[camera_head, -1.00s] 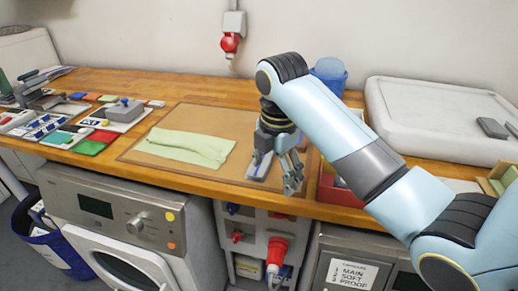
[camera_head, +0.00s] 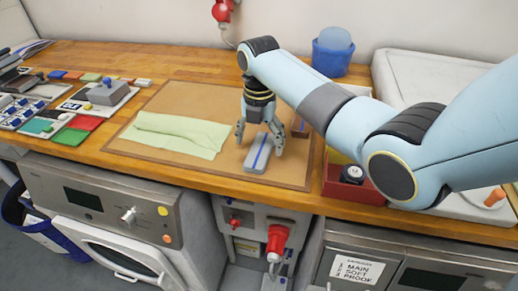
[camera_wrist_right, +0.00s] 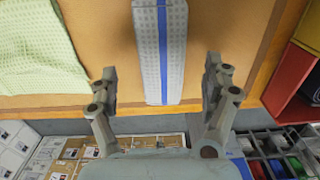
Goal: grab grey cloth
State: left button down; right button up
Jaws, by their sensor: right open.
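The grey cloth (camera_head: 257,154) is folded into a narrow strip with a blue stripe along it. It lies on the brown mat, right of the pale green cloth. My right gripper (camera_head: 259,145) points down over it, open, with one finger to each side. In the right wrist view the grey cloth (camera_wrist_right: 177,62) runs up between the open fingers of the gripper (camera_wrist_right: 160,82), with a gap on both sides. Nothing is held. My left gripper is not in view.
A pale green cloth (camera_head: 180,137) lies on the brown mat (camera_head: 200,96). A red box (camera_head: 341,186) stands right of the mat, a blue tub (camera_head: 331,60) behind. Stamps and colour cards (camera_head: 72,136) lie at the left. The wooden counter's front edge is close to the cloth.

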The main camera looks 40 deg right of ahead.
jog(key=shift+f, duration=0.65)
jog(key=shift+a+f, duration=0.1)
jog(key=shift+f, duration=0.3)
jog(key=shift+c, duration=1.3)
jog(key=c, duration=0.9)
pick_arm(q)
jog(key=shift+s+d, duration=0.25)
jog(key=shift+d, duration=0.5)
pick_arm(e)
jog(key=shift+c, duration=0.5)
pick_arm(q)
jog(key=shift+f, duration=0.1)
